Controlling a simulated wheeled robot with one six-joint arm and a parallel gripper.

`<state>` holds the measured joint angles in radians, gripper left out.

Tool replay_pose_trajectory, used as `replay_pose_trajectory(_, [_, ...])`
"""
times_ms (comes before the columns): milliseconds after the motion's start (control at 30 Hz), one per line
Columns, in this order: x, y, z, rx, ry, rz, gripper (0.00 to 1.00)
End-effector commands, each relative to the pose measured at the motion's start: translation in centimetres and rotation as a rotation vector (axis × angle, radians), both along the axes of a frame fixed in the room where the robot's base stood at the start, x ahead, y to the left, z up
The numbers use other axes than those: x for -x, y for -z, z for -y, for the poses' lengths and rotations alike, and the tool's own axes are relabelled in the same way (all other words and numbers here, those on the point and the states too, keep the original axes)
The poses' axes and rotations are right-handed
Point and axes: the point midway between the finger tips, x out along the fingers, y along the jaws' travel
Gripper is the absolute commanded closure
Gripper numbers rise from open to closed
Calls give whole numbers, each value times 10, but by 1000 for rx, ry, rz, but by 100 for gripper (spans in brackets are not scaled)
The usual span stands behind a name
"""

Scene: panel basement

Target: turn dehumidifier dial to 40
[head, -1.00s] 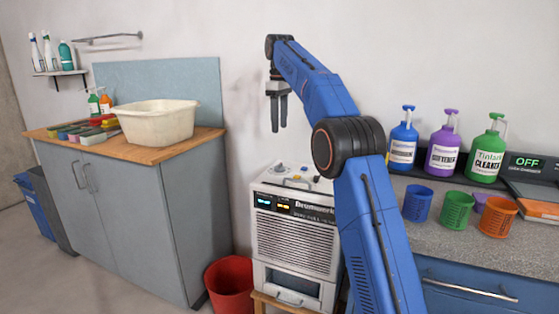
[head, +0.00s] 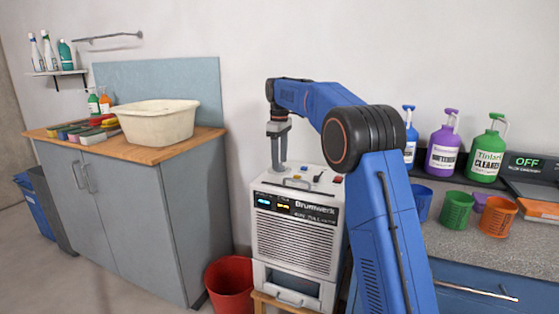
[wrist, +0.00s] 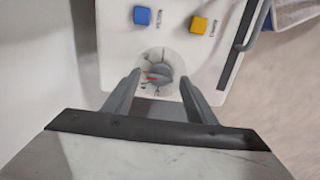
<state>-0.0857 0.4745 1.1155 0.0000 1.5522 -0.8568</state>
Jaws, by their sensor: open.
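The dehumidifier (head: 296,233) is a white box labelled Brumwerk with a grille front and a small lit display. In the wrist view its top (wrist: 190,50) carries a grey round dial (wrist: 160,74) with a red mark on a pale disc with markings. The markings are too small to read, so I cannot tell the setting. My gripper (head: 279,166) points down just above the top's rear left part. In the wrist view my gripper (wrist: 160,88) is open, its fingers on either side of the dial and apart from it. In the head view the gripper hides the dial.
A blue button (wrist: 142,16) and a yellow button (wrist: 198,25) sit near the dial. A handle (head: 297,183) is on the top's front. A red bucket (head: 229,286) stands left. A cabinet (head: 140,218) with a white basin (head: 157,122) is further left; a counter (head: 500,233) is right.

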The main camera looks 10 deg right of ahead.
Motion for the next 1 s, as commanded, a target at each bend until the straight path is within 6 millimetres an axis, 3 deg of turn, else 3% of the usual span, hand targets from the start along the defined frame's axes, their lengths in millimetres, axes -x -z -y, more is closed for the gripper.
replay_pose_trajectory(367, [0, 5, 0, 0, 0, 1, 48])
replay_pose_trajectory(567, [0, 5, 0, 1, 0, 1, 90])
replay_pose_trajectory(1000, [0, 5, 0, 1, 83, 1, 90])
